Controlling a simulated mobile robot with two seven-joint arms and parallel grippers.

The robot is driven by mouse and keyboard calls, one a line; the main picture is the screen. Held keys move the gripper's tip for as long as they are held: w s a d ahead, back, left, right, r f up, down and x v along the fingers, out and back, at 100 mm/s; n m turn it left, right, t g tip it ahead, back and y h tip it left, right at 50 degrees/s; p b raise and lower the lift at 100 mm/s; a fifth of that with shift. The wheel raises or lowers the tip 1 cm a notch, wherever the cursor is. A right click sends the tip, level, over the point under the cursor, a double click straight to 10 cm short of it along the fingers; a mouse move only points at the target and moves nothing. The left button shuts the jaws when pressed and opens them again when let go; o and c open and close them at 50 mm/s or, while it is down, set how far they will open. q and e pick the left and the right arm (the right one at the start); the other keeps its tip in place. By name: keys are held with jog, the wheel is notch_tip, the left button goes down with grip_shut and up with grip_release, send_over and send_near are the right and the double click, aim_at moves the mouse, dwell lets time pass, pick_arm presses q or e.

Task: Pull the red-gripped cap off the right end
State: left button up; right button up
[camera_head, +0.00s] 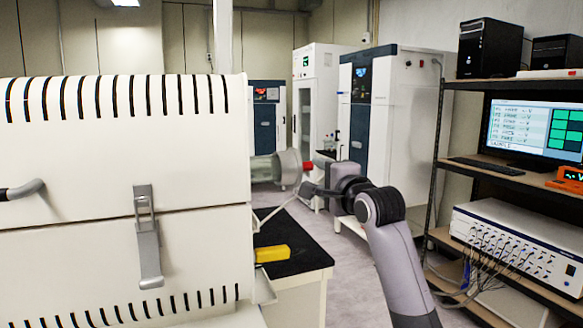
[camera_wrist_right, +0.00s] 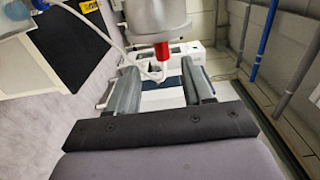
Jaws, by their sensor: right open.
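The cap (camera_head: 289,166) is a grey metal end piece on the glass tube (camera_head: 264,168) that sticks out of the furnace's right side. Its red grip (camera_head: 307,165) points right. My right gripper (camera_head: 309,188) is just right of the cap, near the red grip. In the right wrist view the cap (camera_wrist_right: 157,17) is at the top, with the red grip (camera_wrist_right: 162,51) hanging below it. The open fingers of my right gripper (camera_wrist_right: 160,76) stand either side of the line of the red grip, apparently short of it and empty. My left gripper is not in view.
The cream furnace (camera_head: 70,125) with a latch fills the left. A thin pale hose (camera_wrist_right: 136,56) runs close by the cap and fingers. A yellow block (camera_head: 272,253) lies on the black bench top (camera_head: 300,258) below. A shelf rack (camera_head: 437,150) with electronics stands right.

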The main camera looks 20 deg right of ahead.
aim_at(308, 167)
jog(key=shift+w+d+r, duration=0.1)
jog(key=shift+w+d, duration=0.05)
jog(key=shift+w, duration=2.2)
jog(key=shift+w+d, duration=0.15)
jog(key=shift+w, duration=2.2)
grip_shut()
jog(key=shift+d+r, duration=0.1)
